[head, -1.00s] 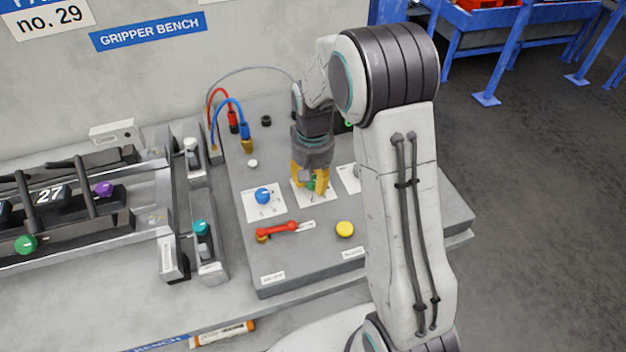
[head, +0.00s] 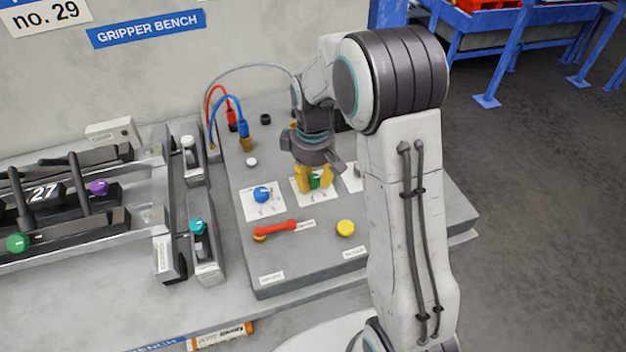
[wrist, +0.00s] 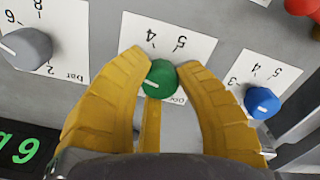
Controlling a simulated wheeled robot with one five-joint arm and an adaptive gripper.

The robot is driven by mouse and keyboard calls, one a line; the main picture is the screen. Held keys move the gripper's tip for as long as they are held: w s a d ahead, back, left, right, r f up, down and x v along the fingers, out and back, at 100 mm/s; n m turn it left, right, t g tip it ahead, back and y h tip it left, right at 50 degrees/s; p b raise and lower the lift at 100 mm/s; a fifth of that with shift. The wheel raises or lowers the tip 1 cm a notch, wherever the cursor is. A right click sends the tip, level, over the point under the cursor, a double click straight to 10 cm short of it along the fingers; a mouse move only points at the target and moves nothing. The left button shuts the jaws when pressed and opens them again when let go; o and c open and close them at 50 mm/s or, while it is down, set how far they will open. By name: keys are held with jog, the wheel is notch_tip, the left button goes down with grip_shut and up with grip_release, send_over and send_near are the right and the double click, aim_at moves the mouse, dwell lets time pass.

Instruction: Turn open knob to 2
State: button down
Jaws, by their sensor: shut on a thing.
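A green knob (head: 315,181) sits on a white dial card on the grey panel. My gripper (head: 314,180) points down over it, its yellow fingers shut on the knob from both sides. In the wrist view the green knob (wrist: 162,77) is between the fingertips (wrist: 162,76), and a short white mark shows on its left part. The dial card (wrist: 195,45) shows 4 and 5 above the knob; its lower part is largely hidden by the fingers, and I cannot see a 2 on it.
A blue knob (head: 262,194) on its own card is left of the gripper. A grey knob (wrist: 28,47) shows at the wrist view's left. A red handle (head: 275,229) and a yellow button (head: 346,229) lie nearer the front. Hoses (head: 228,105) rise at the panel's back left.

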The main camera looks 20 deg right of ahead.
aim_at(313, 178)
jog(key=n, duration=0.5)
jog(key=shift+s+f+n+b, duration=0.1)
jog(key=shift+f+n+b, duration=0.05)
jog(key=shift+n+b, duration=0.2)
jog(key=n, duration=0.4)
jog(key=shift+n+b, duration=0.3)
jog(key=shift+n, duration=0.05)
jog(key=c, duration=0.9)
grip_release()
jog(key=shift+o, duration=0.2)
notch_tip(313, 178, up, 12)
